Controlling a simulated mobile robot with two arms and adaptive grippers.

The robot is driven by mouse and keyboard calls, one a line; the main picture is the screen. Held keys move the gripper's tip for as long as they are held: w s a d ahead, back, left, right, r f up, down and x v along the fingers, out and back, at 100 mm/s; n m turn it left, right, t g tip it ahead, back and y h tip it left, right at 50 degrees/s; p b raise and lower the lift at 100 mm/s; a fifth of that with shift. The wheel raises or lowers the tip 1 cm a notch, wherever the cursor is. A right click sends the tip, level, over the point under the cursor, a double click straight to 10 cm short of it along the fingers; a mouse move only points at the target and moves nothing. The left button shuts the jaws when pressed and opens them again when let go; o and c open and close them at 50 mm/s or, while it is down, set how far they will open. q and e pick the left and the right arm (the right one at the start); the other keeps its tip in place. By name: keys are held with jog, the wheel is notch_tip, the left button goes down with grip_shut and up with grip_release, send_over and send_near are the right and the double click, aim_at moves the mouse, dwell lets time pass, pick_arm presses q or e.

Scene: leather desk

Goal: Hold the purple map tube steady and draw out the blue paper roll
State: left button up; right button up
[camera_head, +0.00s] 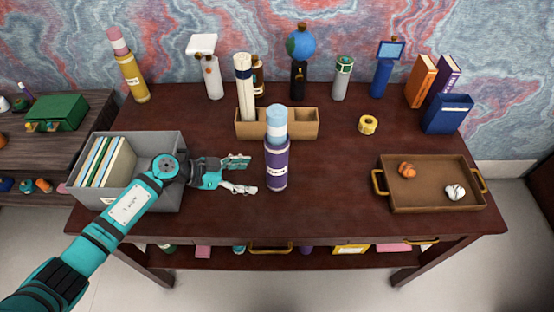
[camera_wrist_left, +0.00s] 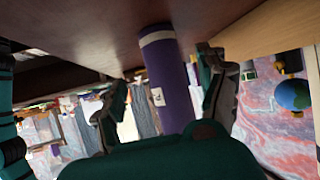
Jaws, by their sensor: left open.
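The purple map tube (camera_head: 277,166) stands upright near the middle of the desk, with a white label on its side. The light blue paper roll (camera_head: 276,122) sticks up out of its top. My left gripper (camera_head: 250,174) is open and just left of the tube, its fingers pointing toward it. In the left wrist view the tube (camera_wrist_left: 167,85) shows between the two open fingers (camera_wrist_left: 165,90), and the paper roll cannot be made out there. I cannot see that the fingers touch the tube. My right gripper is in neither view.
A grey bin (camera_head: 150,143) with folders stands at the left, under my left forearm. A wooden box (camera_head: 305,122) with cream rolls is behind the tube. A brown tray (camera_head: 432,200) is at the right. Desk between tube and tray is clear.

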aim_at(270, 177)
pick_arm(q)
jog(key=b+x, duration=0.3)
jog(key=x, duration=0.1)
jog(key=shift+f, duration=0.25)
jog(key=shift+w+d+f+b, duration=0.3)
jog(key=shift+d+b, duration=0.1)
jog(key=shift+d, duration=0.15)
jog(key=shift+w+d+f+p, duration=0.1)
jog(key=shift+d+p, duration=0.15)
jog(key=shift+d, duration=0.2)
jog(key=shift+w+d+f+p, duration=0.1)
jog(key=shift+w+d+p, duration=0.1)
jog(key=shift+d, duration=0.25)
jog(key=shift+d+f, duration=0.15)
jog(key=shift+d, duration=0.15)
jog(key=shift+w+d+f, duration=0.1)
jog(key=shift+d+f, duration=0.05)
jog(key=shift+d, duration=0.1)
jog(key=shift+w+d+f, duration=0.1)
jog(key=shift+d+f, duration=0.05)
jog(key=shift+d, duration=0.05)
jog(key=c, duration=0.7)
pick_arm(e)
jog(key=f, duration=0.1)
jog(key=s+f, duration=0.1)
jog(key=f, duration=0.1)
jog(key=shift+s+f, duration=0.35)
